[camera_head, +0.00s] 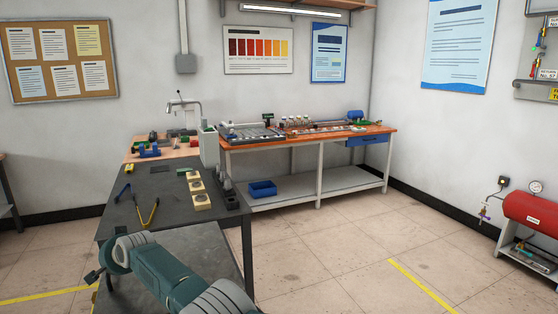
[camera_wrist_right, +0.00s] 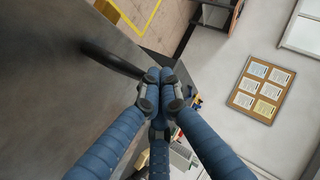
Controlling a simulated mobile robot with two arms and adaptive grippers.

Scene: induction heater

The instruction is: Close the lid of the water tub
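I cannot pick out a water tub or its lid with certainty in either view. In the head view a pale upright box (camera_head: 209,147) stands at the right edge of the dark table; I cannot tell what it is. A black rod-like thing (camera_wrist_right: 112,59) lies just left of the tips, over a dark surface. My left gripper is in neither view.
A red tank (camera_head: 532,216) stands at the right. The floor between is clear.

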